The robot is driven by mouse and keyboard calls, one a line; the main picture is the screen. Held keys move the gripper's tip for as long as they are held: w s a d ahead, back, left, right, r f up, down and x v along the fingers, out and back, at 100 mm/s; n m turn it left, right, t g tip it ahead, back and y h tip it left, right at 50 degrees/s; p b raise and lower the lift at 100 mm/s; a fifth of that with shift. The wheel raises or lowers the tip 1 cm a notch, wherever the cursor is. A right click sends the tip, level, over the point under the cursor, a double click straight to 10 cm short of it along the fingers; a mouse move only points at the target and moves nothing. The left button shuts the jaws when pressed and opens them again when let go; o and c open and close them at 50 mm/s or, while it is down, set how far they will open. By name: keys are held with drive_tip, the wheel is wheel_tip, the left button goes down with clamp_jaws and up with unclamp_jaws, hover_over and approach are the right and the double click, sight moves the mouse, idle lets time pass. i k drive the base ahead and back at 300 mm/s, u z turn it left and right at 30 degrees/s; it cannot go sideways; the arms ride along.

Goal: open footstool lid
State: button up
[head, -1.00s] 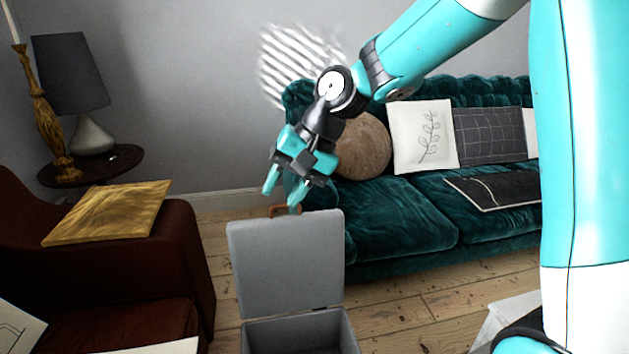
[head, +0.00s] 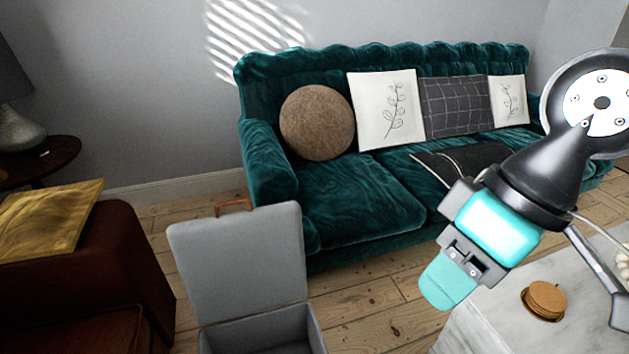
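The grey footstool stands on the floor at the lower left of centre. Its lid (head: 238,262) is raised and stands nearly upright, with a brown handle (head: 234,206) at its top edge. The open box (head: 262,335) below shows its rim and part of its inside; the bottom of the frame cuts it off. My gripper (head: 448,288) is well to the right of the lid, apart from it and above the marble table's left edge. It is seen side-on, so the gap between its fingers is hidden. No held thing shows.
A green sofa (head: 360,195) with several cushions stands behind the footstool. A dark red armchair (head: 110,260) is at the left. A marble table (head: 500,320) with brown coasters (head: 546,298) is at the lower right. Floorboards (head: 365,312) are clear between footstool and table.

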sight(235, 265)
drive_tip(key=z, duration=0.25)
drive_tip(key=k, duration=0.8)
drive_tip(key=u, duration=1.1)
drive_tip(key=i, duration=1)
